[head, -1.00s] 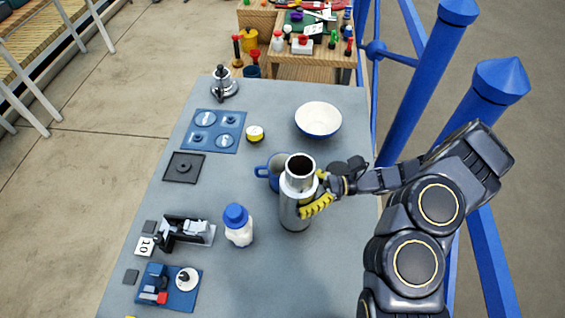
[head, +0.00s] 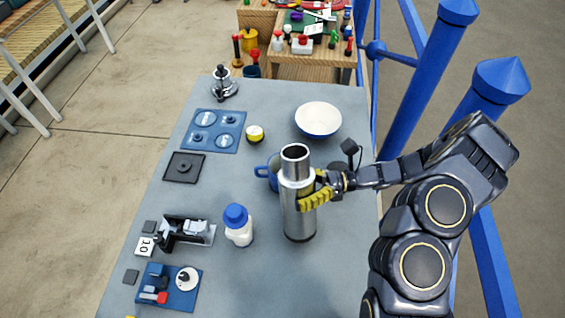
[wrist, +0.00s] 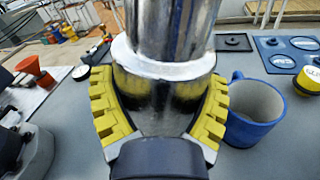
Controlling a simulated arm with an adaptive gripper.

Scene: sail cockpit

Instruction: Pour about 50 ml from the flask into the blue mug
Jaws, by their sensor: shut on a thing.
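The flask (head: 297,212) is a tall steel cylinder with an open mouth. My gripper (head: 316,197) is shut around its upper part, coming from the right with yellow fingers. In the wrist view the fingers close on both sides of the flask (wrist: 165,30) near a pale ring. The blue mug (head: 274,174) stands on the table just behind the flask, partly hidden by it, its handle to the left. The mug (wrist: 256,108) also shows right of the gripper in the wrist view, its inside pale. I cannot tell whether the flask's base touches the table.
A white bottle with a blue cap (head: 238,226) stands left of the flask. A white bowl (head: 318,119) and a small yellow-sided tin (head: 255,134) are farther back. A blue panel (head: 214,130), a dark square tray (head: 184,167) and small devices line the table's left side.

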